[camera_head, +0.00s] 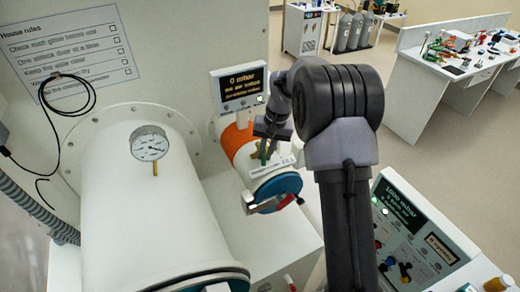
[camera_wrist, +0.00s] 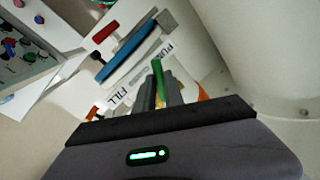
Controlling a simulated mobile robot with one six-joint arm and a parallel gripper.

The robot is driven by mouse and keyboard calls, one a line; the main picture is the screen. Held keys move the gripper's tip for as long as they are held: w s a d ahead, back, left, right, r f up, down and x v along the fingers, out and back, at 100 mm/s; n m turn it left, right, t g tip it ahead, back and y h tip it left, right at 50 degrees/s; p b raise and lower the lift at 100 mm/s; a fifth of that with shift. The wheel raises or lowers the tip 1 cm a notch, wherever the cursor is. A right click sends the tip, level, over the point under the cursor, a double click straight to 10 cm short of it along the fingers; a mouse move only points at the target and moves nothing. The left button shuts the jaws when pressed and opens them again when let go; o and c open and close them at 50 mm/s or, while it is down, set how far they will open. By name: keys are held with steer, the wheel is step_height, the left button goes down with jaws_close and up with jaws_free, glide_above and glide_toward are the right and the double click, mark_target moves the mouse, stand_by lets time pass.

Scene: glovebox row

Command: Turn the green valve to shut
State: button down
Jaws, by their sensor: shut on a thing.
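The green valve shows in the wrist view as a short green lever (camera_wrist: 158,78) between the tips of my gripper (camera_wrist: 162,92). Its lower part is hidden by the fingers. White label plates (camera_wrist: 118,98) beside it read "FILL" and, partly covered, "PU...". In the head view my gripper (camera_head: 266,135) points down at the top of the small white chamber, and only a sliver of the green lever (camera_head: 264,153) shows below the fingers. My gripper is shut on the lever.
The small chamber has an orange ring (camera_head: 238,142) and a blue door (camera_head: 278,187) with a red handle (camera_head: 286,202). A large white cylinder (camera_head: 160,215) with a gauge (camera_head: 150,144) stands left. A control panel (camera_head: 412,225) is lower right.

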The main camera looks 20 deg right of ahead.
steer(key=n, duration=0.1)
steer(key=d+n+p, duration=0.1)
steer(key=shift+d+r+n, duration=0.2)
steer(key=shift+d+n, duration=0.05)
steer(key=shift+n, duration=0.05)
steer(key=shift+d+f+n+g+p, duration=0.1)
steer(key=shift+d+n+g+p, duration=0.25)
steer(key=shift+n+p, duration=0.3)
steer(key=shift+d+n+g+p, duration=0.15)
steer(key=shift+d+n+p, duration=0.25)
steer(key=shift+n, duration=0.45)
steer(key=shift+w, duration=0.1)
steer(key=c, duration=1.4)
jaws_free()
steer(key=shift+c, duration=0.2)
steer(key=d+r+p, duration=0.1)
steer(key=d+r, duration=0.2)
steer(key=r, duration=1.4)
steer(key=shift+w+d, duration=0.2)
steer(key=shift+w, duration=0.1)
steer(key=shift+f, duration=0.1)
